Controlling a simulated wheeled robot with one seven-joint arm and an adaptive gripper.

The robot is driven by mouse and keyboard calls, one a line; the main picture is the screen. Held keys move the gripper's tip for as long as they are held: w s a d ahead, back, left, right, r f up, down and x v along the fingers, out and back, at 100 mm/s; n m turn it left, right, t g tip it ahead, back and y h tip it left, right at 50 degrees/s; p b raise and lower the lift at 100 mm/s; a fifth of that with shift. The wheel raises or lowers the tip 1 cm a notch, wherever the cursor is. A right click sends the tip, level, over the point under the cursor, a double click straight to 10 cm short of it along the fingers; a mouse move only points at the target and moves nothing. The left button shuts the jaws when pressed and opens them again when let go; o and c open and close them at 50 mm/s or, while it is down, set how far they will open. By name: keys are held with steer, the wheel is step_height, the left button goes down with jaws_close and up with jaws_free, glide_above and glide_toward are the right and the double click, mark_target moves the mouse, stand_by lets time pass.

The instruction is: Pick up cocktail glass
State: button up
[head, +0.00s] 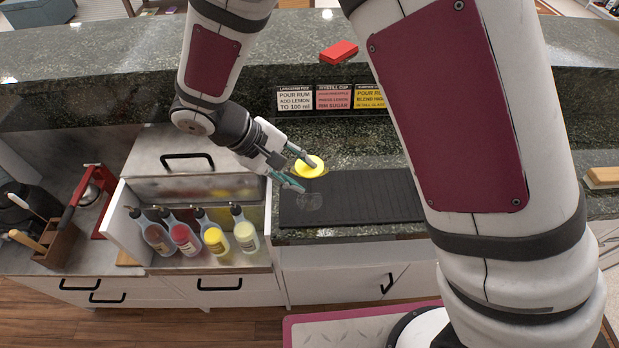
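The cocktail glass (305,170) appears as a yellow, round filled bowl, with a faint clear foot (309,202) below it on the black ribbed mat (375,197). It looks upright. My gripper (307,176) reaches in from the left with its two fingers spread. One finger overlaps the yellow bowl and the other lies below it, near the stem. The fingers partly hide the glass, and I cannot tell whether they touch it.
An open drawer (120,222) left of the mat holds several bottles with black spouts. Recipe cards (333,98) stand behind the mat, and a red block (339,51) lies on the upper ledge. My arm hides the mat's right end. A wooden caddy (60,240) is far left.

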steer(key=shift+c, duration=0.2)
jaws_close()
